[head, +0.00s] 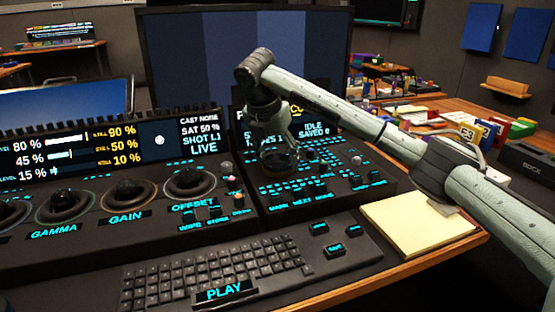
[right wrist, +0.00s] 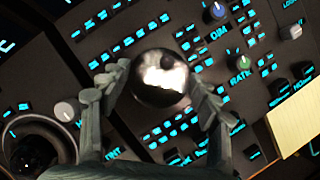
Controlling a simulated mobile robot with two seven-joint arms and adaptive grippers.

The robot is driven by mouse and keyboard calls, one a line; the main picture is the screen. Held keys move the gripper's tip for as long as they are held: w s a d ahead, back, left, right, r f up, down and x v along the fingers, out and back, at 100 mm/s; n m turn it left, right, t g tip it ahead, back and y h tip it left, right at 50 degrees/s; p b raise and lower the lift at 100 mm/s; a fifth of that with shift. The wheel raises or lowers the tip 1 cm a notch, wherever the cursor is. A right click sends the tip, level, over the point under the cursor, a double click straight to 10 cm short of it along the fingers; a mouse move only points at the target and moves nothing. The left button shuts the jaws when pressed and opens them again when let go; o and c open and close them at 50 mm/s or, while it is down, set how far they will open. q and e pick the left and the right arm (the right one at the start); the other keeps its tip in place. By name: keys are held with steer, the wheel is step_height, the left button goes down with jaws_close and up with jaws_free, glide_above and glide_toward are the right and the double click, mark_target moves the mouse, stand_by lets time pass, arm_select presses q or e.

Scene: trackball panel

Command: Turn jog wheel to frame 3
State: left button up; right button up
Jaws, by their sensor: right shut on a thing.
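The jog wheel (right wrist: 160,80) is a round, shiny metal knob on the black control panel, seen from above in the right wrist view. In the head view the dark wheel (head: 278,162) shows low between my fingers, partly covered by them. My right gripper (head: 280,150) reaches down onto the panel from the right. Its fingers (right wrist: 160,95) are shut on the jog wheel, one on each side. The small display (head: 318,130) behind it reads "IDLE" and "SAVED 0"; my arm hides part of its text, and I see no frame number. My left gripper is out of view.
Lit blue keys and small knobs, among them a green one (right wrist: 238,63), surround the wheel. Trackballs (head: 190,181) stand to the left. A keyboard (head: 215,270) lies in front, a yellow notepad (head: 415,225) to the right. A large monitor (head: 240,60) stands behind.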

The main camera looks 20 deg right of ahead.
steer(key=shift+m, duration=0.5)
steer(key=o, duration=1.2)
steer(key=shift+c, duration=0.2)
steer(key=shift+r, duration=0.15)
steer(key=v, duration=1.1)
steer(key=shift+a+r, duration=0.3)
steer(key=shift+r, duration=0.05)
